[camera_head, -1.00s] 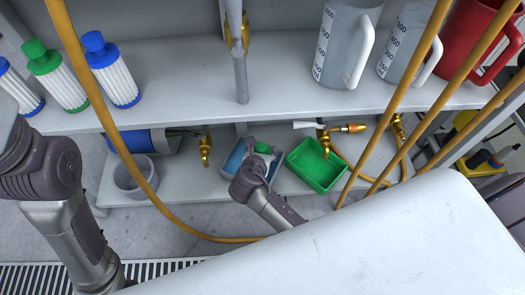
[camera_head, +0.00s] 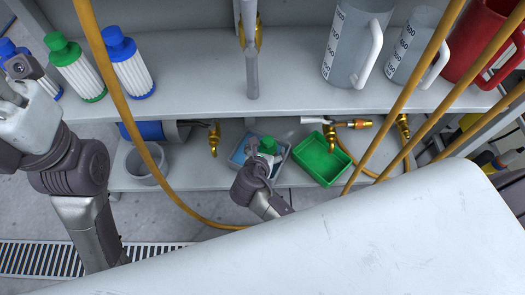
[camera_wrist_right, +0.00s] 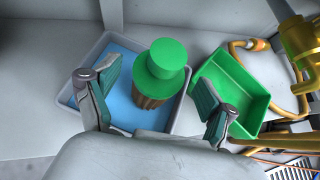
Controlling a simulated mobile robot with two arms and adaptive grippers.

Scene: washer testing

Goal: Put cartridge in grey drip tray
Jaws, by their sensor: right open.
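The cartridge (camera_wrist_right: 166,66) has a green cap and a brown, pleated body. It stands in the grey drip tray (camera_wrist_right: 78,72), which holds blue liquid, in the right wrist view. In the head view its green cap (camera_head: 268,145) shows inside the grey tray (camera_head: 284,156) on the lower shelf. My right gripper (camera_wrist_right: 158,98) is open, its two fingers apart on the near side of the cartridge, left and right of it in the picture. My left gripper (camera_head: 18,68) is partly in view at the left edge; its fingers are too unclear to judge.
A green tray (camera_head: 320,160) stands right of the grey one, by brass valves (camera_head: 330,140) and hoses. A grey cup (camera_head: 145,165) stands to the left. Several clean cartridges (camera_head: 80,70) and jugs (camera_head: 355,45) stand on the upper shelf (camera_head: 200,75), which overhangs the trays.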

